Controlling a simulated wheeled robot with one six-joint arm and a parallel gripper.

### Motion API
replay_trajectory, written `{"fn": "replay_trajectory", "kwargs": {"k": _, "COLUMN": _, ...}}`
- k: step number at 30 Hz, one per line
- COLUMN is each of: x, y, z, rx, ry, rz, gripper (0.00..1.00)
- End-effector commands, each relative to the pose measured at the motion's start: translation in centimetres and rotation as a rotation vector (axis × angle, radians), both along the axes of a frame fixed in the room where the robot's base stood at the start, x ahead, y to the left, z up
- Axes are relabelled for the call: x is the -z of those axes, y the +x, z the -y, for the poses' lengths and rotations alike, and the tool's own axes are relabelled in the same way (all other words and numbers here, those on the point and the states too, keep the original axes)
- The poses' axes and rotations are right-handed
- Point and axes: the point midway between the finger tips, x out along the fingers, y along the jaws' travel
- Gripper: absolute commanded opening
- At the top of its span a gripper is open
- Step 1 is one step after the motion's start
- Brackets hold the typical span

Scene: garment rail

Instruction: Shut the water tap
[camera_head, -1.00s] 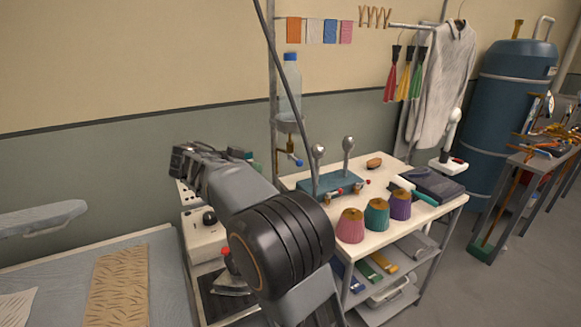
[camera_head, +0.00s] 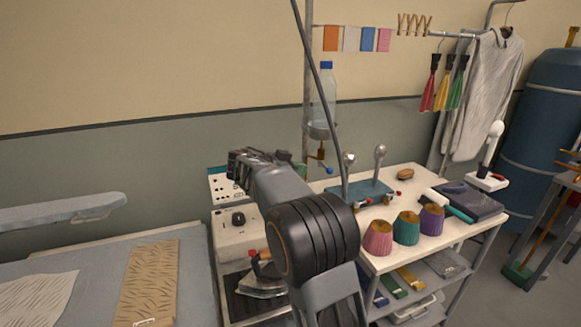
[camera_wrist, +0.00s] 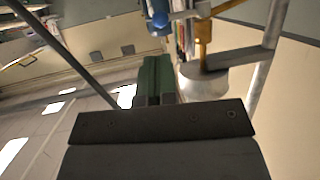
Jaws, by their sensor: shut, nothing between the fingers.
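The water tap (camera_head: 321,152) is a brass fitting with a blue handle (camera_head: 329,171), below the cup that holds a clear water bottle (camera_head: 325,95) on an upright pole. In the wrist view the brass tap (camera_wrist: 203,42) is at upper right of centre, with its blue handle (camera_wrist: 158,20) at the top. My gripper (camera_wrist: 157,62) has green fingers, close together with nothing between them. They point toward the tap, and the blue handle appears just beyond their tips. A gap shows between the tips and the handle; its depth is hard to judge. In the head view my arm hides most of the gripper.
The metal cup (camera_wrist: 205,84) and the pole (camera_wrist: 268,55) are close right of the fingers in the wrist view. A white cart (camera_head: 420,180) holds a teal stand (camera_head: 362,191) and several thread cones. A padded table (camera_head: 90,285) lies at left.

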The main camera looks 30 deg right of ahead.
Motion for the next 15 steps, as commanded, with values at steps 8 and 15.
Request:
{"fn": "replay_trajectory", "kwargs": {"k": 8, "x": 1.3, "y": 0.0, "z": 4.8, "rx": 0.003, "ry": 0.000, "rz": -0.003, "gripper": 0.00}}
{"fn": "replay_trajectory", "kwargs": {"k": 15, "x": 2.2, "y": 0.1, "z": 7.2, "rx": 0.001, "ry": 0.001, "rz": -0.001, "gripper": 0.00}}
